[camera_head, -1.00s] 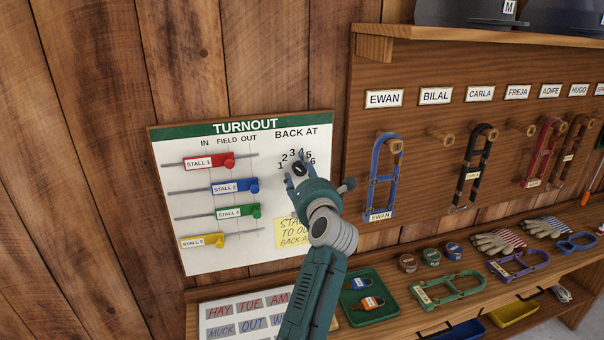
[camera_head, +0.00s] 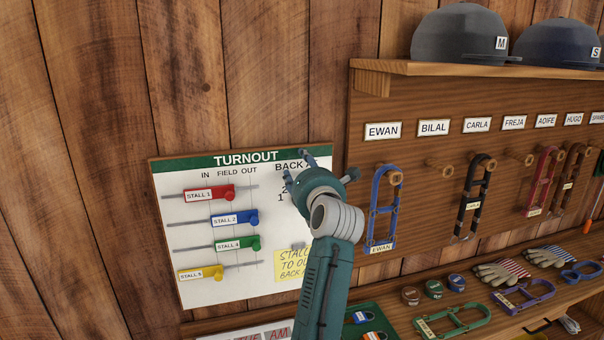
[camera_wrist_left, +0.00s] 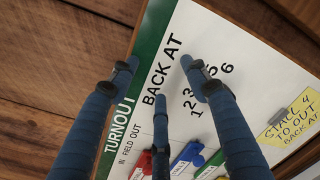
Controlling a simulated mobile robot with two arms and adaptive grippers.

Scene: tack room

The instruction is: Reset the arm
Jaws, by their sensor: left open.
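My left gripper (camera_head: 308,170) is in front of the upper right part of the white TURNOUT board (camera_head: 230,287), over the "BACK AT" heading. Its three fingers are spread and hold nothing. In the left wrist view the open fingers (camera_wrist_left: 155,75) point at the board, with the heading and the numbers 1 to 6 between and beside them. Whether a fingertip touches the board I cannot tell. The gripper and forearm hide most of the numbers in the head view. My right gripper is not in view.
Red (camera_head: 222,193), blue (camera_head: 247,218), green (camera_head: 250,243) and yellow (camera_head: 215,272) stall sliders sit on the board's left. A yellow note (camera_head: 290,265) is low on it. Right are a blue halter (camera_head: 376,220), a hat shelf (camera_head: 480,68) and a cluttered lower shelf.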

